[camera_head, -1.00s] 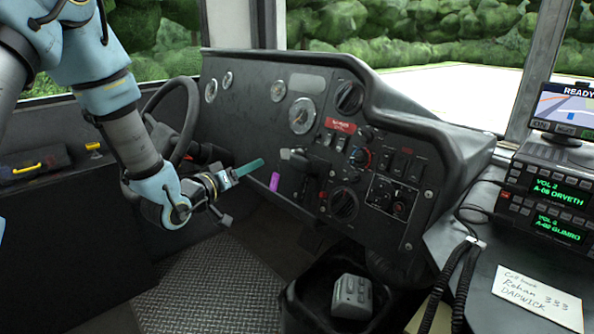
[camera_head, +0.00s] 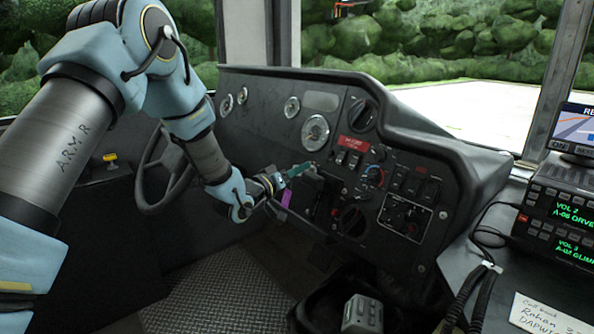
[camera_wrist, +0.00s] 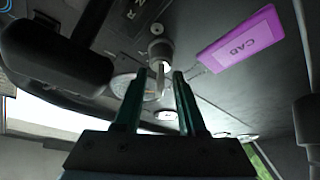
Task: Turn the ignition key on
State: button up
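The ignition key (camera_wrist: 160,75) shows in the wrist view as a thin light piece standing out of a round lock on the dash. A purple tag (camera_wrist: 238,42) marked "CAD" hangs from it by a thin chain; the tag also shows in the head view (camera_head: 286,198). My gripper (camera_wrist: 158,78) has two dark green fingers, open, one on each side of the key in the wrist picture. I see no contact with the key, and how deep it sits between the fingers is unclear. In the head view my gripper (camera_head: 303,169) is close to the dash, and the key is hidden.
A dark lever (camera_wrist: 55,52) fills the upper left of the wrist view, close to the fingers. The dash panel (camera_head: 400,160) carries several knobs and switches. The steering wheel (camera_head: 160,205) is left of my gripper. Open floor (camera_head: 215,295) lies below.

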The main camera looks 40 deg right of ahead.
jog(key=shift+c, duration=0.4)
grip_shut()
jog(key=shift+f, duration=0.15)
dwell(0.9)
